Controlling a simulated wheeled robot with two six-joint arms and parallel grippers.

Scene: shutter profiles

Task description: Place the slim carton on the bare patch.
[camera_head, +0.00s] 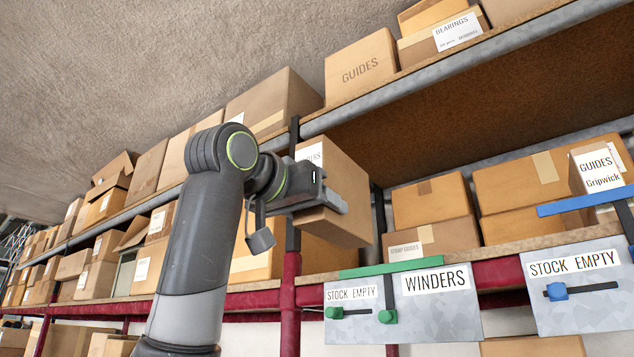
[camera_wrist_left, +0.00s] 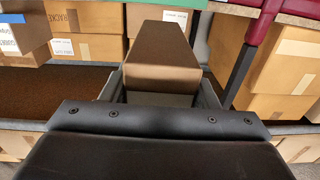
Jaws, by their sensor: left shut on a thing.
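The slim carton (camera_head: 345,185) is brown with a white label, partly hidden by the gripper. My left gripper (camera_head: 322,198) is shut on it and holds it tilted in the picture, in front of the middle shelf. In the left wrist view the carton (camera_wrist_left: 162,55) stands out beyond the gripper, between the fingers. The bare patch cannot be made out; the shelf is seen from below, and the carton and arm cover part of it. My right gripper is not in view.
Cartons (camera_head: 432,200) stand on the middle shelf right of the held carton, and more stand behind it. The upper shelf (camera_head: 440,110) overhangs. A red upright (camera_head: 291,290) and grey panels (camera_head: 440,312) with green and blue sliders line the front.

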